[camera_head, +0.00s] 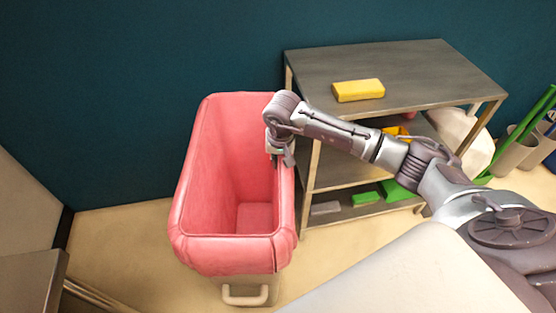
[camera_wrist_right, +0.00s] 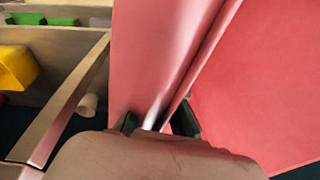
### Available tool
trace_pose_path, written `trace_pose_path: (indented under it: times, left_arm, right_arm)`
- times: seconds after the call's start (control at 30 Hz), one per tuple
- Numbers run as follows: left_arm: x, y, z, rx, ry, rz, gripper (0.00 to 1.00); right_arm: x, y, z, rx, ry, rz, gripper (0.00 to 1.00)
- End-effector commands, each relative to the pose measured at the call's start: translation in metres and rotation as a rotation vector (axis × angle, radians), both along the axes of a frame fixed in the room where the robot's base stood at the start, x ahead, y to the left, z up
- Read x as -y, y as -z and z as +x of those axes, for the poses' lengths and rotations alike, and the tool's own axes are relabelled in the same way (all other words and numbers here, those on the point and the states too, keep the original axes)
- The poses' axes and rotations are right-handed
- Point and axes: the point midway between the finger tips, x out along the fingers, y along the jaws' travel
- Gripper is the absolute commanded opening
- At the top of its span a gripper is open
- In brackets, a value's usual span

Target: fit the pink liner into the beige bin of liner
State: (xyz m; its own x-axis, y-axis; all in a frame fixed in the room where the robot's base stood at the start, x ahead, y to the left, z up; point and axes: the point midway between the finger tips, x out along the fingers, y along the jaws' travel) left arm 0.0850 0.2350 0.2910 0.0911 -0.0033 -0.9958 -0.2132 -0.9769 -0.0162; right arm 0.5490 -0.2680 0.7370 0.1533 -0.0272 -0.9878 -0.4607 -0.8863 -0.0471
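The pink liner (camera_head: 213,160) lines the inside of a tall bin, and its edge is folded over the rim on the sides that show. Below the liner's front fold, the beige bin (camera_head: 235,281) shows with a handle at its front. My right gripper (camera_head: 281,160) is at the bin's right rim. In the right wrist view its two dark fingers (camera_wrist_right: 158,122) lie on either side of the pink liner's edge (camera_wrist_right: 152,55) and look shut on it, with a pale strip between them. The fingertips are partly hidden. My left gripper is in neither view.
A shelf unit (camera_head: 400,75) stands close to the right of the bin, with a yellow block (camera_head: 358,90) on top and green blocks (camera_head: 365,198) lower down. A dark wall is behind. Grey-beige bins (camera_head: 515,150) with green items stand far right. Floor left of the bin is clear.

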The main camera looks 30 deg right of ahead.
Motion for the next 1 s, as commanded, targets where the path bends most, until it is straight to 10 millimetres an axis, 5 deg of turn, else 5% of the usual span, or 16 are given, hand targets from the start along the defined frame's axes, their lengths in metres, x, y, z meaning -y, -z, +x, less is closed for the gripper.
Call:
trace_pose_path:
  times: [0.17,0.37,0.73,1.0]
  left_arm:
    - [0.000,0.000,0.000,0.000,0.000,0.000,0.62]
    - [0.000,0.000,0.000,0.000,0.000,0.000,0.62]
    - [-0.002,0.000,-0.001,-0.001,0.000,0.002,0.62]
    - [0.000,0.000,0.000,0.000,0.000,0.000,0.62]
  right_arm:
    - [0.000,-0.001,0.000,0.001,0.000,0.000,0.00]
    - [0.000,-0.001,0.000,0.001,0.000,0.000,0.35]
    - [0.000,-0.005,0.000,0.001,0.000,0.000,0.35]
    - [-0.001,-0.052,-0.006,0.006,-0.001,-0.001,0.35]
